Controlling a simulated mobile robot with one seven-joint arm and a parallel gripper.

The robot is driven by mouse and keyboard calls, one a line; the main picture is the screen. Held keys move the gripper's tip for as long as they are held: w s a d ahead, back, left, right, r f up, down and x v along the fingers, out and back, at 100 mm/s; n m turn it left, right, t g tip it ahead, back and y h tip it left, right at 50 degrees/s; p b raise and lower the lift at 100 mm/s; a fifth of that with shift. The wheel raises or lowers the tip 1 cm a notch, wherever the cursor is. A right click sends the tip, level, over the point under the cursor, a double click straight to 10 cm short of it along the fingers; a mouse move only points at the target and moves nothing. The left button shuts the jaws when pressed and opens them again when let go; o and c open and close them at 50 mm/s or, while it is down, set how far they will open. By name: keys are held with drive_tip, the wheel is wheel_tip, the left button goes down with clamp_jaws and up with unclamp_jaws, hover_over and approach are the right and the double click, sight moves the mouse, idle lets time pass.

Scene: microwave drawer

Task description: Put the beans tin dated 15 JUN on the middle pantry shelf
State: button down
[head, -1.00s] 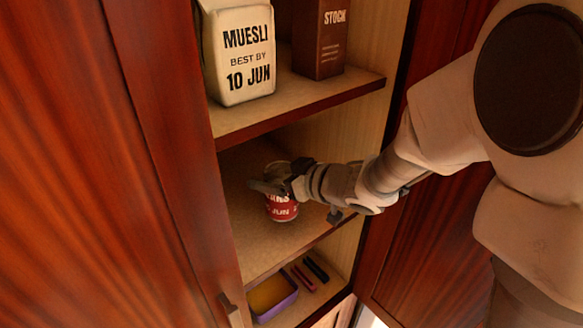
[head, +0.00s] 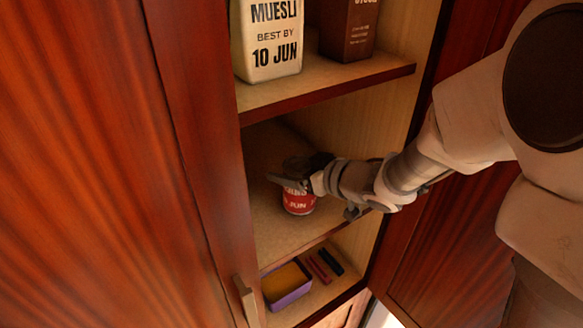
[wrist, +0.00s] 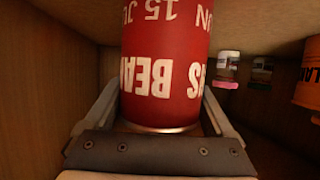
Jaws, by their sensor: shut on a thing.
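My gripper (head: 292,178) reaches into the pantry from the right and is shut on a red beans tin (head: 298,203) by its upper part. In the wrist view the tin (wrist: 165,45) stands between the two fingers, its lettering upside down, reading BEANS and 15 JUN. The tin looks upright at the middle pantry shelf (head: 275,232), behind its front edge. Whether its base touches the board or hangs slightly above, I cannot tell.
The upper shelf (head: 330,88) holds a white muesli pack (head: 270,40) and a brown stock box (head: 346,28). Below are a purple tray (head: 290,298) and dark bars (head: 328,262). Wooden doors flank the opening. The wrist view shows small jars (wrist: 228,66) and an orange container (wrist: 311,80).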

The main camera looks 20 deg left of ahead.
drive_tip(key=shift+f, duration=0.3)
unclamp_jaws()
drive_tip(key=shift+d, duration=0.1)
